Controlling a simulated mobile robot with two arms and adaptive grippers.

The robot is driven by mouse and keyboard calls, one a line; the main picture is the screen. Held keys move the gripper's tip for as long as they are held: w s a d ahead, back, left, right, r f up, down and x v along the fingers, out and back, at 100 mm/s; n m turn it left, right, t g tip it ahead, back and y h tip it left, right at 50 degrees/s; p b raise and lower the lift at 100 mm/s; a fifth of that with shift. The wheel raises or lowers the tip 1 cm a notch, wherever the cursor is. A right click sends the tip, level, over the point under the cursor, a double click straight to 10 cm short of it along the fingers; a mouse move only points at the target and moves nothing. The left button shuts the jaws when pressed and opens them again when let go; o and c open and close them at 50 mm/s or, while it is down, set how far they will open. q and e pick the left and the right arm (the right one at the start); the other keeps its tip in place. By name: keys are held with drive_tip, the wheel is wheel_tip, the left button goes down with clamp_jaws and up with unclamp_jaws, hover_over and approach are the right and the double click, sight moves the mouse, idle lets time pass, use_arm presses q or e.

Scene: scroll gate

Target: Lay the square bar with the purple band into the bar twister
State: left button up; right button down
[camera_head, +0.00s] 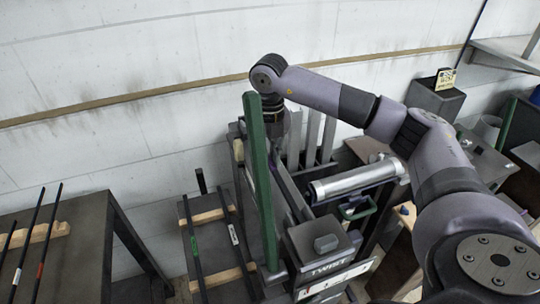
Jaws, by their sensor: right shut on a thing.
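My right gripper (274,118) is at the end of the arm that reaches in from the right, beside the upper part of a green upright. It points down and is shut on a square bar, mostly hidden by the green upright and the machine; its purple band is not clear. The bar twister (327,266), with TWIST lettering on its front, stands below the gripper. Its channel is partly hidden behind the green upright, so I cannot tell whether the bar touches it. My left gripper is not in view.
The green upright (260,180) stands close to the gripper. A silver cylinder (355,181) lies right of the twister. Dark bars with green (194,243) and white (233,234) bands lie on wooden rests at the left. More bars lie on the left table (85,235).

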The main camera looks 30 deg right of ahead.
drive_tip(key=shift+f, duration=0.2)
idle(0.5)
drive_tip(key=c, duration=1.6)
unclamp_jaws()
drive_tip(key=shift+o, duration=0.2)
wheel_tip(320, 180, up, 12)
drive_tip(key=shift+s+f, duration=0.1)
